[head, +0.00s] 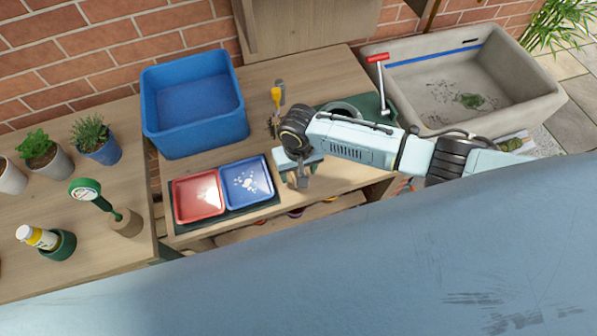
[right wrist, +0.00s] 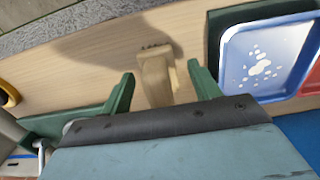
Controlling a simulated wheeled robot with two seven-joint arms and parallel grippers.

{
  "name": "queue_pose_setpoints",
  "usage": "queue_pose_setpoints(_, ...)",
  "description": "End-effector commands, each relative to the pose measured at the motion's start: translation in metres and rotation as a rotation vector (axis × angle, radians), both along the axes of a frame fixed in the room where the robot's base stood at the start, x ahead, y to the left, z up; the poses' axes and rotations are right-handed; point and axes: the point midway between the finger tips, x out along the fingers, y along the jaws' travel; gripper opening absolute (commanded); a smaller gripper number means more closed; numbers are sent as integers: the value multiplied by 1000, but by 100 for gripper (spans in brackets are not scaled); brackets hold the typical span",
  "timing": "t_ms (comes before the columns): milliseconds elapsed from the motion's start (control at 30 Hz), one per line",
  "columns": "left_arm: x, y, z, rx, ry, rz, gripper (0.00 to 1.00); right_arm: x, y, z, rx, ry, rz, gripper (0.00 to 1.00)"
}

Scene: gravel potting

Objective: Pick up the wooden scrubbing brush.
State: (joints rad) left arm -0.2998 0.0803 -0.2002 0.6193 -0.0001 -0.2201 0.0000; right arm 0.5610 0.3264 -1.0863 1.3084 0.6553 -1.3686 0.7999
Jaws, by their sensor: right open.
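The wooden scrubbing brush (right wrist: 155,80) is a pale tan block with dark bristle marks at its far end. In the right wrist view it lies on the wooden bench top, between the two green fingers of my right gripper (right wrist: 161,73). The fingers are spread, with a visible gap on each side of the brush. In the head view my right gripper (head: 299,172) points down at the bench just right of the blue tray, and the arm and hand hide most of the spot. My left gripper is not in view.
A blue tray (head: 249,183) with white spots and a red tray (head: 199,197) sit left of my right gripper. A blue bin (head: 195,138) stands behind them. A stone sink (head: 545,104) is at the right. Potted plants (head: 95,141) stand on the left bench.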

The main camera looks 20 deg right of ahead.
Motion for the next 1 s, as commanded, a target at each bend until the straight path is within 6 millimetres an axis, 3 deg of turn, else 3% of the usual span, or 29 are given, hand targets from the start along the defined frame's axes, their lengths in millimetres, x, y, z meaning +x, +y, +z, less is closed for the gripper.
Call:
queue_pose_setpoints(67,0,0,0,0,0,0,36,0,0,0,0,0,0,54)
queue_pose_setpoints(400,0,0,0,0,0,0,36,0,0,1,0,0,-1,9)
queue_pose_setpoints(667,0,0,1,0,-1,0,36,0,0,5,0,0,-1,8)
queue_pose_setpoints(1000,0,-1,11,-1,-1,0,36,1,0,68,3,-4,0,8)
